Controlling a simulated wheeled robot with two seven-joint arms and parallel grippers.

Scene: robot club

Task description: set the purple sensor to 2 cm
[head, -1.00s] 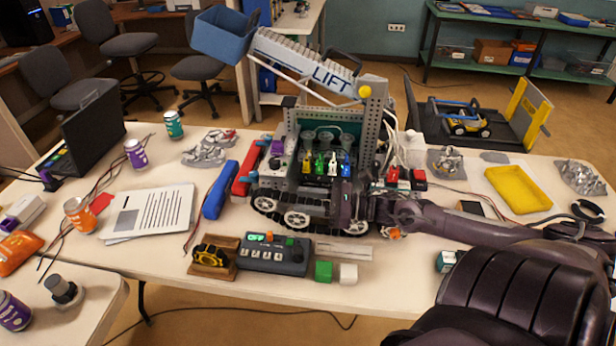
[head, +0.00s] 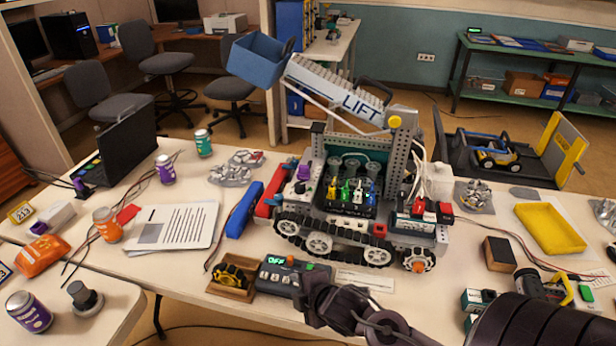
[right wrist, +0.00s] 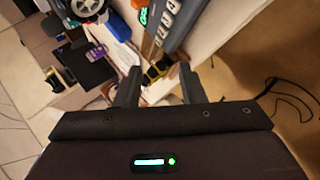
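A small purple block (head: 304,171), which looks like the purple sensor, sits on the left front end of the tracked vehicle (head: 318,243) in the head view. I cannot read its distance setting. My right gripper (head: 312,298) is low at the table's front edge, beside the control box (head: 278,277) with its green OFF display, and apart from the purple block. In the right wrist view my right gripper (right wrist: 160,78) has its two fingers spread with nothing held between them. The control box also shows at the top there (right wrist: 168,30). My left gripper is out of view.
A yellow-and-black tape measure (head: 232,277) sits in a wooden holder left of the control box. A blue bar (head: 245,210) and a red bar (head: 272,195) lie left of the vehicle. Papers (head: 178,226), cans and a laptop (head: 122,145) are further left.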

